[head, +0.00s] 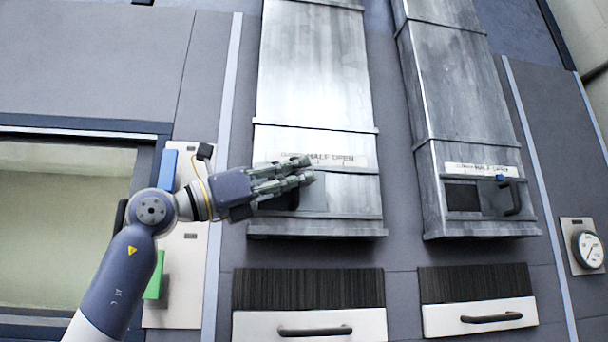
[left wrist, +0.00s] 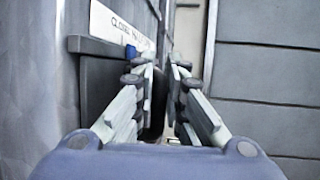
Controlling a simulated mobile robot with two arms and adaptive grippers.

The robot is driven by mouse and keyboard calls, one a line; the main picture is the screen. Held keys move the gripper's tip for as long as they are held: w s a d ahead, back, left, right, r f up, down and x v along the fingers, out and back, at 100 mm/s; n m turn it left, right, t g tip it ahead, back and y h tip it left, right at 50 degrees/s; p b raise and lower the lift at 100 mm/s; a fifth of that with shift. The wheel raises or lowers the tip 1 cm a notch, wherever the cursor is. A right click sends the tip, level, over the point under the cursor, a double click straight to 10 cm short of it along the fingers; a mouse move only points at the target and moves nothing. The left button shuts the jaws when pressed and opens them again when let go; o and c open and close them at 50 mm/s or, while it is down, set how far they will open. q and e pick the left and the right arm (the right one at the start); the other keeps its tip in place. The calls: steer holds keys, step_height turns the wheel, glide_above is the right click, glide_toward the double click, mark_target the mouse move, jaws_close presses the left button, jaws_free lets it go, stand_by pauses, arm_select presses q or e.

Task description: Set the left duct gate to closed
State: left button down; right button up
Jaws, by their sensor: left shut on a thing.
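The left duct gate (head: 314,202) is a grey plate low on the left metal duct (head: 312,75). Its label strip (head: 340,160) reads "half open" at the visible part; my fingers cover the rest. My left gripper (head: 306,170) reaches in from the left in front of this gate. In the left wrist view the gripper (left wrist: 163,72) is shut on the gate's dark handle (left wrist: 159,110), which shows between the fingers. A blue pointer (left wrist: 130,51) sits under the label (left wrist: 118,27), close to the left finger. My right gripper is not in view.
The right duct (head: 462,90) has a similar gate (head: 494,200) with a black handle (head: 513,197) and a dark opening. Brush strips and white drawers (head: 360,327) lie below. A panel with blue (head: 168,170) and green blocks is left; a gauge (head: 588,248) is right.

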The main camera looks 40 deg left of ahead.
arm_select(q)
steer(key=c, duration=1.9)
jaws_free()
steer(key=shift+s, duration=0.1)
steer(key=shift+s+a, duration=0.2)
steer(key=shift+a, duration=0.1)
steer(key=v, duration=1.2)
steer(key=shift+f, duration=0.1)
steer(key=shift+w, duration=0.1)
